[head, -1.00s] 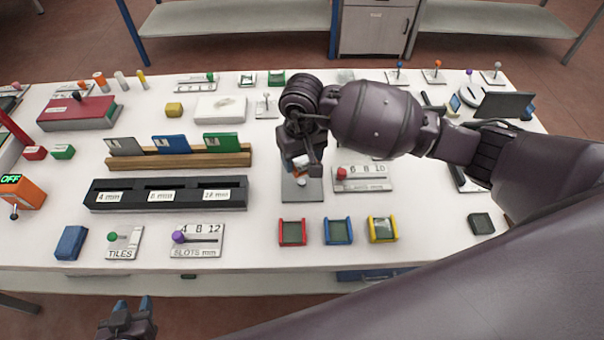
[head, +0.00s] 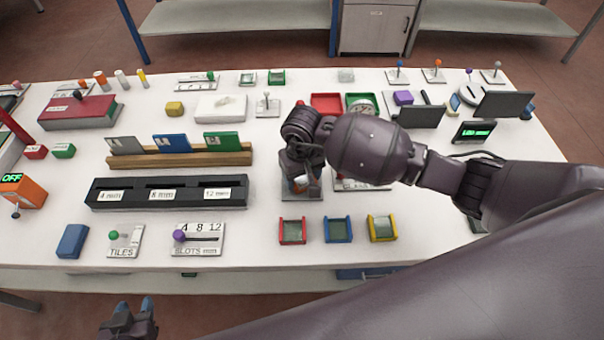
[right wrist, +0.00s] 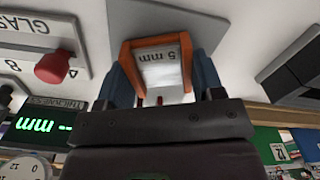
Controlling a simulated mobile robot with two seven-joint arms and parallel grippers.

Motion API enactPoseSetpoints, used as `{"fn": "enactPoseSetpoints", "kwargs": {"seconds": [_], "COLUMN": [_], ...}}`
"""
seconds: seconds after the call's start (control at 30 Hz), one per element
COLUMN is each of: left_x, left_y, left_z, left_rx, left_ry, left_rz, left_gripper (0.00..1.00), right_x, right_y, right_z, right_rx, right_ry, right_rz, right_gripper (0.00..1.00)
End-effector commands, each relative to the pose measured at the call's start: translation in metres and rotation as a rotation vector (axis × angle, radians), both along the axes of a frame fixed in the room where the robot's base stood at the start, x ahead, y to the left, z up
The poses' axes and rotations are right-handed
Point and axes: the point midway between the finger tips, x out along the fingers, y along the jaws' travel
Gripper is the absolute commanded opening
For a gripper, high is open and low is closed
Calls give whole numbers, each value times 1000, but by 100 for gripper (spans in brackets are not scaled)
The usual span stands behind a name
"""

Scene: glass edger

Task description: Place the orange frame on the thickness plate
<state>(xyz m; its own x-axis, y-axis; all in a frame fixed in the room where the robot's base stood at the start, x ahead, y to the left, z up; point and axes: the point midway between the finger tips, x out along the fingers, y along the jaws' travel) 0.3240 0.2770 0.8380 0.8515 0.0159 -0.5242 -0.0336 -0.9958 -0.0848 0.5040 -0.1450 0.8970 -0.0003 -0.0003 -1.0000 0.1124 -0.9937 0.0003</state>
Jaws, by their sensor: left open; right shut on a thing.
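My right gripper (head: 301,182) is shut on the orange frame (head: 297,188), which is mostly hidden by the gripper in the head view. In the right wrist view the orange frame (right wrist: 126,58) sits between the blue fingers of my right gripper (right wrist: 160,85), around a pale piece marked "5 mm". The grey thickness plate (head: 313,194) is under the gripper. It also shows behind the frame in the right wrist view (right wrist: 200,25). Whether the frame touches the plate, I cannot tell. My left gripper (head: 134,306) is open and empty in front of the table.
Red, blue and yellow frames (head: 338,230) stand just in front of the plate. A black slotted block (head: 165,208) lies to its left. In the right wrist view a red-knobbed slider (right wrist: 60,66) and a green "mm" display (right wrist: 40,124) are nearby.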

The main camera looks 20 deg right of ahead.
Motion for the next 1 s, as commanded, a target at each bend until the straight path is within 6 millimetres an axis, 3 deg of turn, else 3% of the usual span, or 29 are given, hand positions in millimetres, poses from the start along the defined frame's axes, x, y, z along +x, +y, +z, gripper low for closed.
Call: {"fn": "enactPoseSetpoints", "kwargs": {"seconds": [0.1,0.13,0.27,0.67,1.0], "left_x": [1,1,3,5,5], "left_y": [0,0,0,-1,-1], "left_z": [-4,-3,-1,5,-3], "left_rx": [0,1,0,1,1], "left_ry": [-1,-2,-5,-11,-10], "left_rz": [0,-1,-2,-3,-3], "left_gripper": [43,43,43,43,43], "right_x": [1,0,0,0,1], "right_y": [0,0,0,0,-1], "right_z": [-3,-3,-2,2,58], "right_rx": [-1,0,0,1,-1], "right_ry": [-2,-1,-1,1,-5], "right_rz": [1,1,0,0,3], "right_gripper": [32,66,86,87,87]}}
